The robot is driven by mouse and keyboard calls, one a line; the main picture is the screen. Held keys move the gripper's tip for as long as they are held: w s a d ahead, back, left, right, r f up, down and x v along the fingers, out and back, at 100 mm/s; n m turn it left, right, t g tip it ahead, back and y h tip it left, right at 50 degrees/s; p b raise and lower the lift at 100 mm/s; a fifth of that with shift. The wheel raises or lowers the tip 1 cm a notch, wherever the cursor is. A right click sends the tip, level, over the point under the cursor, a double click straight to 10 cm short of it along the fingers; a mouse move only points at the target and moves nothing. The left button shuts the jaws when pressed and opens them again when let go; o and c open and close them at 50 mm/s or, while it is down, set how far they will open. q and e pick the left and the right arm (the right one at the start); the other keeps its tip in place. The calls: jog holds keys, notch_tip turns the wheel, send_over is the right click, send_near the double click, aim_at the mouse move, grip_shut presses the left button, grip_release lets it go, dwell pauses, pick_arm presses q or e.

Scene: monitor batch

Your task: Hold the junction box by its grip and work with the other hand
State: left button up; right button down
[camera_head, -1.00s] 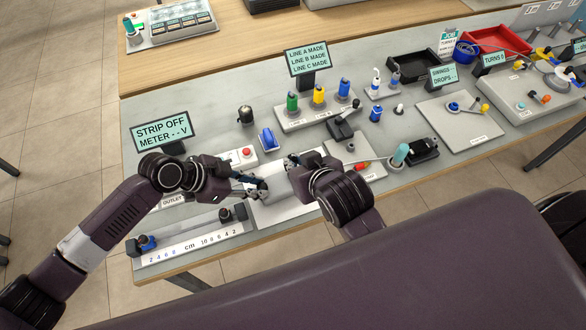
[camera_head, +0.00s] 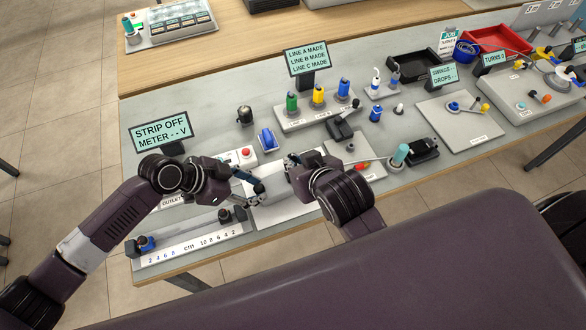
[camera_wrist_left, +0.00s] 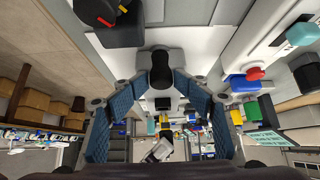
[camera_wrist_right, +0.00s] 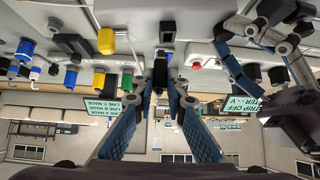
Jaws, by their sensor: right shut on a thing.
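The junction box (camera_head: 275,187) is a light grey body near the table's front edge, between my two grippers and partly hidden by them. My right gripper (camera_head: 292,162) is at its right side. In the right wrist view, the fingers (camera_wrist_right: 161,88) are shut on a dark upright grip (camera_wrist_right: 160,70). My left gripper (camera_head: 257,190) is at the box's left end with its fingers apart. In the left wrist view, the open fingers (camera_wrist_left: 162,82) stand either side of a small grey and black part (camera_wrist_left: 160,68); I cannot tell whether they touch it.
A ruler fixture (camera_head: 190,247) lies at the front left, close to my left gripper. The meter sign (camera_head: 160,132) and a red-button box (camera_head: 245,154) stand behind. A lever station (camera_head: 342,126) and a teal-handled device (camera_head: 400,153) are to the right.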

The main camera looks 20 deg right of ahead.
pick_arm(q)
jog(key=v, duration=1.1)
jog(key=shift+r, duration=0.3)
pick_arm(e)
jog(key=shift+w+a, duration=0.1)
jog(key=shift+w, duration=0.05)
pick_arm(q)
jog(key=shift+s+a, duration=0.1)
